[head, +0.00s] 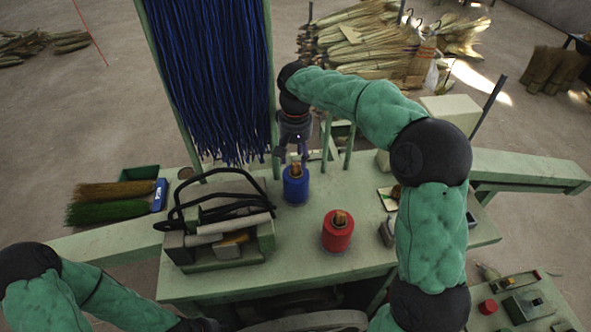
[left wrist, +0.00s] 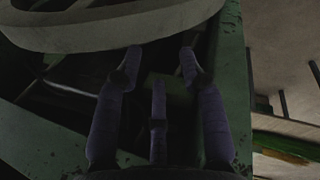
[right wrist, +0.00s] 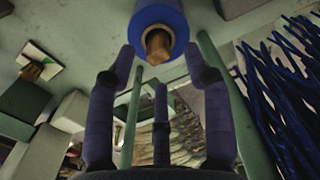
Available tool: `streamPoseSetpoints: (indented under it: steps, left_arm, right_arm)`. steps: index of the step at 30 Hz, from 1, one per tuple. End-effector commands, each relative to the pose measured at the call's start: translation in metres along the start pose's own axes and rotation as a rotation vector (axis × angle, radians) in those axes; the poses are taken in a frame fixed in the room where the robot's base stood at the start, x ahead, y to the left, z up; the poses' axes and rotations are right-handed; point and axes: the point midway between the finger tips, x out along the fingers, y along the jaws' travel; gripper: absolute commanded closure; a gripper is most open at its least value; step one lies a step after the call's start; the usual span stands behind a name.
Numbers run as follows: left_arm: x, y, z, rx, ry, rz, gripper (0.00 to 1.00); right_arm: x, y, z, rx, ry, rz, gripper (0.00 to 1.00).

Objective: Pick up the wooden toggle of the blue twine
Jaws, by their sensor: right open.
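The blue twine spool (head: 296,189) stands upright on the green table, and its wooden toggle (head: 295,170) sticks up from the top. My right gripper (head: 291,152) points down just above the toggle; its fingers partly overlap it in the head view. In the right wrist view the toggle (right wrist: 158,43) sits between the open fingertips (right wrist: 160,58), below the blue spool (right wrist: 160,15); nothing is gripped. My left gripper (left wrist: 160,66) shows open and empty in the left wrist view, near a pale wheel rim; its fingers are hard to make out in the head view.
A red twine spool (head: 337,231) with its own wooden toggle stands to the right and nearer. A rack of blue strands (head: 215,80) rises behind left. Green posts (head: 326,137) stand close behind my right gripper.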

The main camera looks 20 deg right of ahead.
Motion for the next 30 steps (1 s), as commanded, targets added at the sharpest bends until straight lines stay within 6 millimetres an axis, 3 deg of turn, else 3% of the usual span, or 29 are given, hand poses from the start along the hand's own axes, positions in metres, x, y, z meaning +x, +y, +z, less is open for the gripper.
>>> streamPoseSetpoints:
  steps: [9,17,23,30]
  left_arm:
    - [-0.011,0.004,0.0,0.0,0.0,0.0,0.6]
    - [-0.011,0.004,0.0,0.0,0.0,0.0,0.6]
    - [-0.011,0.004,0.001,0.0,0.0,0.0,0.6]
    - [-0.011,0.004,0.0,0.0,0.0,0.0,0.6]
  right_arm:
    - [0.038,0.0,0.001,0.0,-0.002,0.001,0.49]
    - [0.042,0.0,0.001,0.0,0.0,0.0,0.49]
    - [0.041,0.0,0.001,0.0,0.0,0.0,1.0]
    - [0.041,0.0,0.001,0.0,0.0,0.0,1.0]
